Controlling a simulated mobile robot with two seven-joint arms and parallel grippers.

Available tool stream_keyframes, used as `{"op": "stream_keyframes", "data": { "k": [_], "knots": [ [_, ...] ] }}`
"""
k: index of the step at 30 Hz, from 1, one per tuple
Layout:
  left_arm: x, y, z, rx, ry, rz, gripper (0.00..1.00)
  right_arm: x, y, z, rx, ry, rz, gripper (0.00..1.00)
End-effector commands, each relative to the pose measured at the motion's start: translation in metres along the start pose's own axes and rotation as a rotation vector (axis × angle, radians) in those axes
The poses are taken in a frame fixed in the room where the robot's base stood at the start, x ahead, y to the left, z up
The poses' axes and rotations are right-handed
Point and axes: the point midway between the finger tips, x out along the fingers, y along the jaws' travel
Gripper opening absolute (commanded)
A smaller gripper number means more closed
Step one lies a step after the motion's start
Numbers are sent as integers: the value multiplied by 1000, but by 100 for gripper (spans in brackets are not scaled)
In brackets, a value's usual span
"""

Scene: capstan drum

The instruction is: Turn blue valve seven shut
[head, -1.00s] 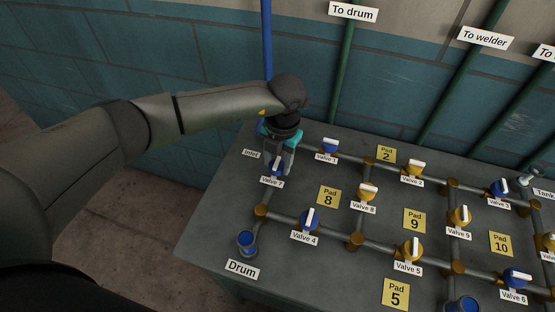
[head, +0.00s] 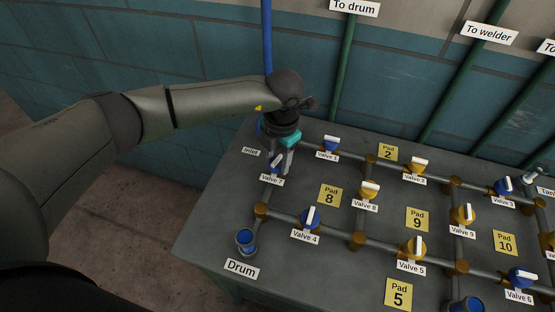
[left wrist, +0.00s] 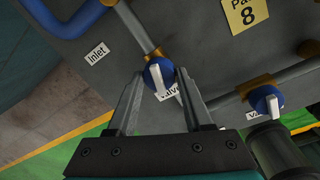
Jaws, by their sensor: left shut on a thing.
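Valve 7 (head: 276,164) is a blue knob with a white handle on the left pipe, near the rear left of the grey table. In the head view its handle slants up to the right. It also shows in the left wrist view (left wrist: 158,73), where the handle points down the picture. My left gripper (head: 279,169) comes down over it from behind, with its fingers on either side of the knob. In the left wrist view the fingertips (left wrist: 160,73) flank the valve and the jaws are shut on it. The valve 7 label is partly hidden. My right gripper is out of view.
Valve 1 (head: 331,144) and valve 4 (head: 310,217) are the nearest blue valves. Yellow valve 8 (head: 369,190) stands to the right. The blue inlet pipe (head: 267,40) rises behind my gripper. The drum outlet (head: 246,241) is at the front left.

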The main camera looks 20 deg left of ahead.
Motion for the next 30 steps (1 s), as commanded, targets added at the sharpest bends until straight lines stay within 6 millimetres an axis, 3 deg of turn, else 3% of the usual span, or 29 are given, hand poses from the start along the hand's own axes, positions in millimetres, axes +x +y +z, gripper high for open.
{"op": "stream_keyframes", "data": {
  "k": [30],
  "knots": [
    [2, 2, -1, 954, -78, 4, 0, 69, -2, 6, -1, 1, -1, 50]
  ]
}}
